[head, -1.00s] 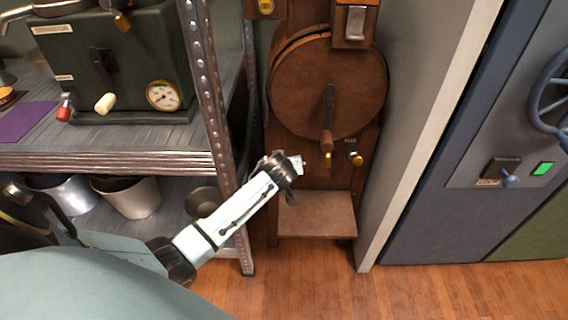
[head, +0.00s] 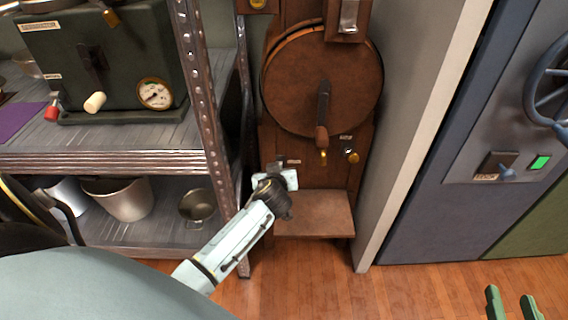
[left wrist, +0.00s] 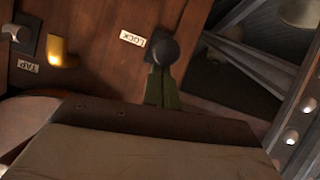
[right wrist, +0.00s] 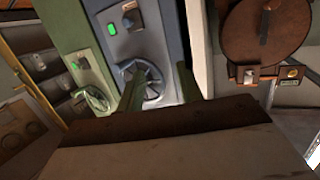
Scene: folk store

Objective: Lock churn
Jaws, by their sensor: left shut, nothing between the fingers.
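The churn is a round brown wooden drum (head: 315,75) on an upright wooden stand, with a crank handle (head: 322,110) hanging down its front. It also shows in the right wrist view (right wrist: 262,40). In the left wrist view a dark round knob (left wrist: 163,52) sits beside a label reading LOCK (left wrist: 133,37). My left gripper (left wrist: 164,74) is shut and empty, its green fingertips at the knob; whether they touch it I cannot tell. In the head view my left wrist hides its fingers and the knob. My right gripper (head: 512,292) is open and empty at the lower right.
A brass tap (left wrist: 60,50) near a TAP label sits on the churn's panel. A metal shelf (head: 120,160) with pots and a dark green machine (head: 105,55) stands left. A pale post (head: 410,120) and blue door (head: 420,190) stand right. The floor in front is clear.

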